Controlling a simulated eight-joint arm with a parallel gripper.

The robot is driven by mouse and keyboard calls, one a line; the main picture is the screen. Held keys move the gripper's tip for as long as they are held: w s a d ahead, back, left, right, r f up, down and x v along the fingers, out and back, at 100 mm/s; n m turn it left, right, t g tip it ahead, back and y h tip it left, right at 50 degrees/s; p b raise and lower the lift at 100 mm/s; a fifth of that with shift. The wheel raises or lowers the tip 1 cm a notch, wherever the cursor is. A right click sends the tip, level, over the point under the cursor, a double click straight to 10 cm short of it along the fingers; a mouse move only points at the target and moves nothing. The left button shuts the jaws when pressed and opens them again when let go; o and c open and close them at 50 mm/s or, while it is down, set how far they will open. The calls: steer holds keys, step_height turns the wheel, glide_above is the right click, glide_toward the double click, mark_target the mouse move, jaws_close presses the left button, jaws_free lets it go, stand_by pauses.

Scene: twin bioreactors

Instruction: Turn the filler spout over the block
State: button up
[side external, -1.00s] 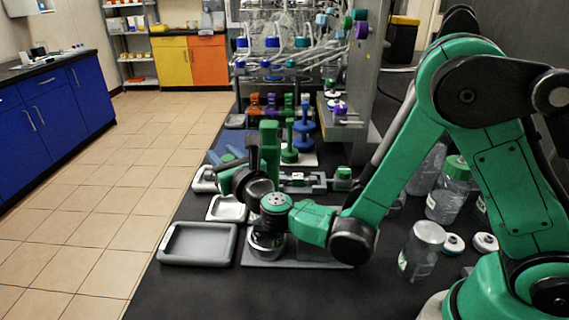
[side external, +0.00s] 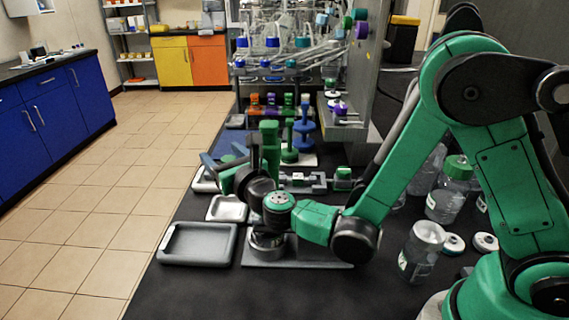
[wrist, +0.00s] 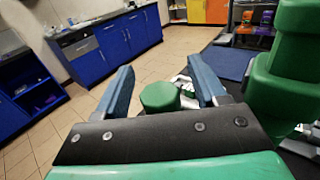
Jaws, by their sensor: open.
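My gripper (wrist: 163,82) is open, with blue fingers on either side of a green round-topped piece (wrist: 160,97). I cannot tell whether either finger touches it. In the side view my gripper (side external: 222,163) is beyond the near grey trays, and its wrist partly hides what lies behind. A tall stepped green column (side external: 270,143) stands just right of it; the column also fills the right of the wrist view (wrist: 290,65). I cannot tell for sure which green part is the filler spout, or which piece is the block.
A grey tray (side external: 198,244) and a smaller pale tray (side external: 227,209) lie at the bench's left edge. Grey fixtures (side external: 300,180), green and blue stands (side external: 304,125) and a glass rig are behind. Bottles (side external: 447,200) stand at right. Tiled floor is open at left.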

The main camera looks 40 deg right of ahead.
step_height(320, 180, up, 20)
stand_by(0.7)
